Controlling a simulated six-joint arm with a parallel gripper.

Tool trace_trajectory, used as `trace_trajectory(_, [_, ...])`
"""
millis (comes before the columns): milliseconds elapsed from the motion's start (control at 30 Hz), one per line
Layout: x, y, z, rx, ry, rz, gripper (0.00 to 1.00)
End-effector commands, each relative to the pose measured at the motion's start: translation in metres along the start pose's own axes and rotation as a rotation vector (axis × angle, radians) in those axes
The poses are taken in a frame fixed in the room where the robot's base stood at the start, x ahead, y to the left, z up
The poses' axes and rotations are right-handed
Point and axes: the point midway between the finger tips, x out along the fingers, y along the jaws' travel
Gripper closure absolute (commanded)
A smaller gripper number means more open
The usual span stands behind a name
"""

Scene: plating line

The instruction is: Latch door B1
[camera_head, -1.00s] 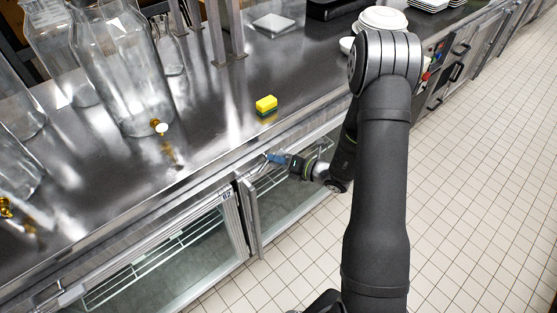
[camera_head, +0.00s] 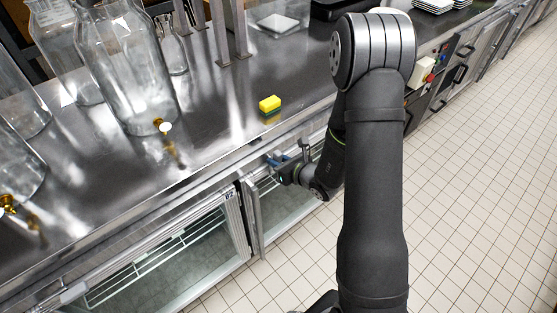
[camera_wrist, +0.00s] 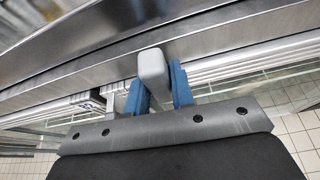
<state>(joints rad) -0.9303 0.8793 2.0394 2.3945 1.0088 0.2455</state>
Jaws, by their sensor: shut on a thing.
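My gripper (camera_head: 284,163) is at the top of a glass-fronted under-counter door (camera_head: 254,215), just right of the door labelled B2 (camera_head: 232,222). No B1 label is readable on it. In the wrist view, the blue fingers of my gripper (camera_wrist: 159,88) stand on both sides of a light grey latch handle (camera_wrist: 152,66) and are shut on it. The handle sticks out from the steel front under the counter edge. The wrist hides part of the door's top in the head view, so I cannot tell if the door is fully flush.
Large glass dispensers (camera_head: 118,65) with brass taps stand at the left. The tiled floor (camera_head: 470,190) to the right is clear.

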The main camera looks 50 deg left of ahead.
Motion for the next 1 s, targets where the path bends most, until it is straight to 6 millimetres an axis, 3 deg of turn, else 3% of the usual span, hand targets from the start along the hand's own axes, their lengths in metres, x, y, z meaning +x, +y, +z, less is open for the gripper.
trace_trajectory(733, [0.0003,0.0015,0.0008,-0.086,-0.003,-0.035,1.0])
trace_trajectory(767, [0.0003,0.0015,0.0008,-0.086,-0.003,-0.035,0.76])
trace_trajectory(833, [0.0003,0.0015,0.0008,-0.086,-0.003,-0.035,0.62])
trace_trajectory(867, [0.0003,0.0015,0.0008,-0.086,-0.002,-0.035,0.58])
trace_trajectory(1000, [0.0002,0.0016,0.0005,-0.085,-0.002,-0.035,0.58])
